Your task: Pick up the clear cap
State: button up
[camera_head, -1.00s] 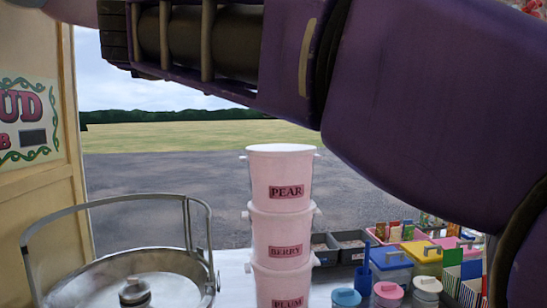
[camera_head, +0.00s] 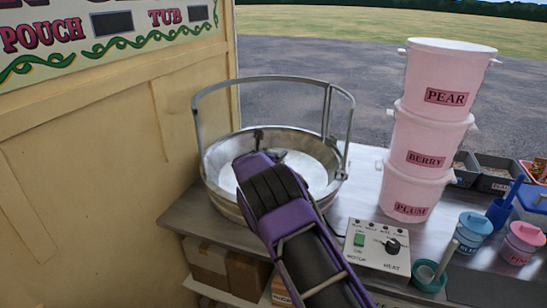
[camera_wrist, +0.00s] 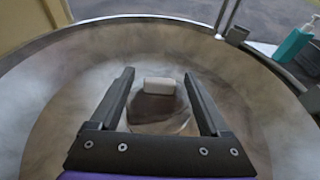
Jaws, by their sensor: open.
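The clear cap (camera_wrist: 160,113) shows in the wrist view as a glassy, rounded piece with a pale knob (camera_wrist: 160,86) on top. It stands in the middle of the metal bowl (camera_wrist: 60,115). My gripper (camera_wrist: 158,76) is open, with one finger on each side of the knob in the picture and nothing held. I cannot tell whether a finger touches the cap. In the head view my gripper (camera_head: 270,147) reaches down into the bowl (camera_head: 222,197), and my arm hides the cap there.
A metal hoop (camera_head: 335,100) rises over the bowl. Stacked pink tubs (camera_head: 412,170) marked PEAR, BERRY and PLUM stand to the right. A control box (camera_head: 375,248) with a green switch and a knob is in front. Blue-lidded and pink-lidded jars (camera_head: 520,243) stand farther right. A cream wall is at left.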

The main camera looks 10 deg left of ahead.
jog(key=shift+w, duration=0.2)
jog(key=shift+c, duration=0.3)
grip_shut()
